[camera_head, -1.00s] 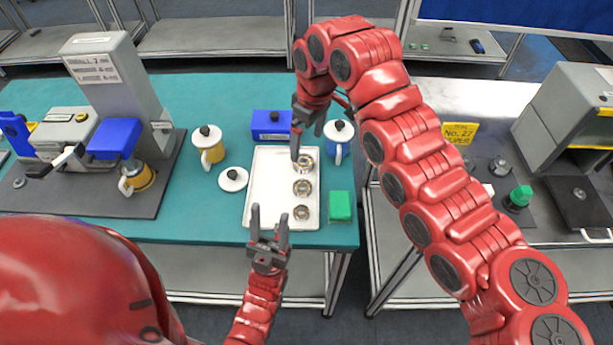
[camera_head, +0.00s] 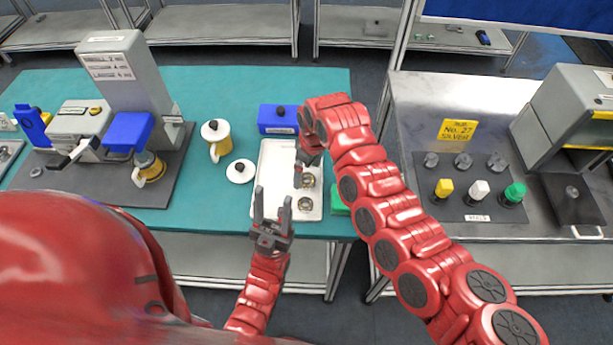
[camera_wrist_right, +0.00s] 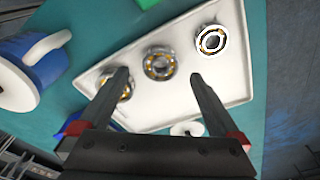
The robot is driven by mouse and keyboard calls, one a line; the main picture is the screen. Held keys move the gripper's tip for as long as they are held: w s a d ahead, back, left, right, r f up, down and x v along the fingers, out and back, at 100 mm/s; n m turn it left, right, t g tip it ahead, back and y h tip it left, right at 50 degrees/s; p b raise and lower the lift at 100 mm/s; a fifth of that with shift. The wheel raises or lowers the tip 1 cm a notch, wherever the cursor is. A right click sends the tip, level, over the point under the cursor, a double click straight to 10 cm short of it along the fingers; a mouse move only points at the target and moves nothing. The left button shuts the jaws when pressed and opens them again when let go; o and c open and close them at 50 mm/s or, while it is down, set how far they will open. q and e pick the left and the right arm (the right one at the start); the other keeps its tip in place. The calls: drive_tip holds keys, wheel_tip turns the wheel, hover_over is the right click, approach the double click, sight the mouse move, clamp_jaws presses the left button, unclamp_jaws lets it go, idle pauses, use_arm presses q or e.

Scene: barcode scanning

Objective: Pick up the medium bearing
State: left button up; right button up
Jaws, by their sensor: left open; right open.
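Three ring bearings with gold-coloured balls lie in a row on a white tray (camera_head: 274,165). The middle bearing (camera_head: 308,180), seemingly the medium one, also shows in the right wrist view (camera_wrist_right: 160,62). The front bearing (camera_head: 305,204) is beside it; the back bearing (camera_wrist_right: 115,85) is partly behind a finger in the wrist view and hidden by my right arm in the head view. My right gripper (camera_wrist_right: 157,74) is open and empty above the tray, the middle bearing appearing between its fingertips. My left gripper (camera_head: 271,207) is open and empty at the tray's front left.
A blue box (camera_head: 277,120) stands behind the tray. A yellow-white mug (camera_head: 216,140) and white lid (camera_head: 240,171) are on its left. A blue mug (camera_wrist_right: 42,75) and a green block (camera_head: 339,206) are close by on the right.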

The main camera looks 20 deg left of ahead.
sight(306, 182)
drive_tip(key=shift+f+p, duration=0.35)
drive_tip(key=shift+f, duration=1.15)
clamp_jaws()
drive_tip(key=shift+r, duration=0.2)
